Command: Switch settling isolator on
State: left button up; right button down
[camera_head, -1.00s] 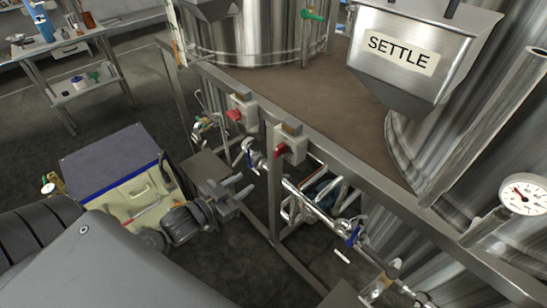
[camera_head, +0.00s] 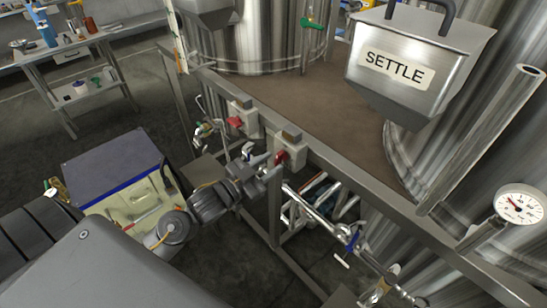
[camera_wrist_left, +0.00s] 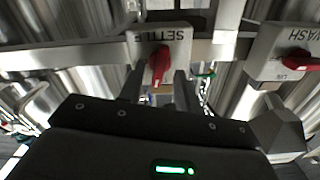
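The settling isolator (camera_head: 291,152) is a grey-white box with a red handle on the frame rail. In the left wrist view its plate reads SETTLE upside down, and its red rotary handle (camera_wrist_left: 160,62) points mostly along the picture's vertical. My left gripper (camera_head: 268,162) is close in front of this isolator in the head view. In the left wrist view the fingers (camera_wrist_left: 157,88) are apart on either side of the handle's line, open, with nothing gripped. I cannot tell whether they touch the handle. My right gripper is in neither view.
A second isolator with a red handle (camera_wrist_left: 298,62), labelled WASH, is beside it on the rail (camera_head: 340,172). A steel hopper marked SETTLE (camera_head: 400,92) hangs above right. Pipes and valves run below the rail. A blue-edged grey box (camera_head: 112,172) stands at left.

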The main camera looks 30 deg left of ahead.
pick_arm(q)
jog(key=shift+x, duration=1.1)
grip_shut()
jog(key=n+p, duration=0.1)
jog(key=p, duration=0.1)
jog(key=n+p, duration=0.1)
jog(key=p, duration=0.1)
jog(key=shift+r+n+p, duration=0.25)
jog(key=shift+n+p, duration=0.05)
jog(key=shift+n, duration=0.1)
jog(key=shift+f+n, duration=0.2)
jog(key=shift+n, duration=0.1)
grip_release()
